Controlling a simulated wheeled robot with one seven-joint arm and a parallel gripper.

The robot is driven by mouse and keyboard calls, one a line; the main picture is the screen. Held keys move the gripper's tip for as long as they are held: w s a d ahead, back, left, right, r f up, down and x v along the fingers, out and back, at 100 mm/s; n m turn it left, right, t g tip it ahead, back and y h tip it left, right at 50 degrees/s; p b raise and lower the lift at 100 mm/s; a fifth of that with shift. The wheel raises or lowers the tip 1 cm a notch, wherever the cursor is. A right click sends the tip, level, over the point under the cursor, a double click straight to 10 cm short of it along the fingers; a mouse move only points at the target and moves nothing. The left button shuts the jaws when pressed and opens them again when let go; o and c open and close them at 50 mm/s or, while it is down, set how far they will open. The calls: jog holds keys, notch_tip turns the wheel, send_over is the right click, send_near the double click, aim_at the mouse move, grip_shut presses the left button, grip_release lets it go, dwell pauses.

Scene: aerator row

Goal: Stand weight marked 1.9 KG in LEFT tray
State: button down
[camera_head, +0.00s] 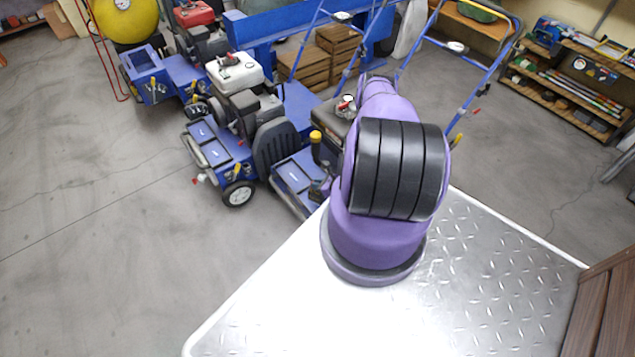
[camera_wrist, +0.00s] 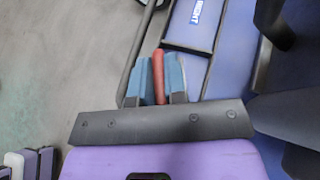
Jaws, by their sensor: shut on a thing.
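My gripper (camera_wrist: 158,66) shows in the wrist view, with its two blue-grey fingers shut on a narrow red thing (camera_wrist: 158,82). No marking on the red thing can be read, so I cannot tell whether it is the 1.9 KG weight. Beyond the fingers is a blue tray (camera_wrist: 188,32) with a dark rim and a white-lettered label (camera_wrist: 197,10), cut off at the top edge. I cannot tell whether the red thing touches it. In the head view my arm hides the gripper. Dark-rimmed blue trays (camera_head: 210,146) sit on the near blue machine.
Wooden crates (camera_head: 304,66) stand behind, and a shelf (camera_head: 575,84) at right. The grey floor (camera_head: 80,200) at left is clear.

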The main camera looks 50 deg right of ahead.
jog(key=shift+w+d+f, duration=0.1)
jog(key=shift+f, duration=2.2)
jog(key=shift+f, duration=0.1)
jog(key=c, duration=1.2)
grip_release()
jog(key=shift+o, duration=0.2)
jog(key=v, duration=1.2)
